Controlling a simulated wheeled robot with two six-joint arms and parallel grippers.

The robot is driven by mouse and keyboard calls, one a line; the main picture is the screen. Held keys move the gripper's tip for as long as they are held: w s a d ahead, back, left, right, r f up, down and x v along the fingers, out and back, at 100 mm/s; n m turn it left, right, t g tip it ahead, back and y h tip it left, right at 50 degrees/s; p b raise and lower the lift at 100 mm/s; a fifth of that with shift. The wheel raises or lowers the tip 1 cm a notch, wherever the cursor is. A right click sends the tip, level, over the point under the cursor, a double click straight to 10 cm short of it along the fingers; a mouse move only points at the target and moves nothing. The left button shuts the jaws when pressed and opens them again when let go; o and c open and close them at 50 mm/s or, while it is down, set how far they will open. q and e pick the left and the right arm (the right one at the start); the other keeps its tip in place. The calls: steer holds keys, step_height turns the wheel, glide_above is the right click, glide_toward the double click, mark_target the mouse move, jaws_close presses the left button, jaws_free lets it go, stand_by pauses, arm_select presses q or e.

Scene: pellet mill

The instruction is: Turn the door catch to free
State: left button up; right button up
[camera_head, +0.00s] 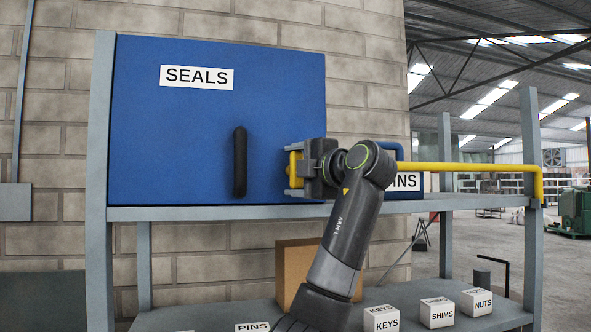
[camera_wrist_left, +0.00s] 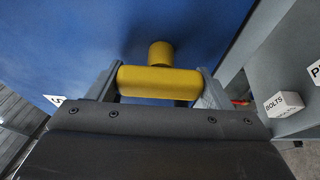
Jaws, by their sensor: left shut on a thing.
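The blue cabinet door (camera_head: 190,120) carries a SEALS label and looks closed. The yellow door catch (camera_head: 295,166) is at the door's right edge, right of the black handle (camera_head: 240,161). In the wrist view the catch (camera_wrist_left: 158,82) is a thick yellow bar on a short round stem coming out of the blue door (camera_wrist_left: 90,45). My left gripper (camera_head: 295,172) is shut on the catch, with one finger at each end of the bar in the wrist view (camera_wrist_left: 160,88). The gripper hides part of the catch in the head view. My right gripper is not in view.
The cabinet stands on a grey shelf (camera_head: 200,213). A blue bin labelled PINS (camera_head: 404,182) is behind my arm. A yellow rail (camera_head: 470,167) runs to the right post. A cardboard box (camera_head: 290,265) and small labelled boxes (camera_head: 437,312) sit on the lower shelf.

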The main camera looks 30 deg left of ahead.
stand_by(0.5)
arm_select(q)
steer(key=o, duration=1)
steer(key=shift+s+d+f, duration=0.1)
steer(key=shift+d, duration=0.25)
steer(key=b+v, duration=0.5)
steer(key=v, duration=1.1)
steer(key=shift+d+r, duration=0.2)
steer(key=shift+d, duration=0.1)
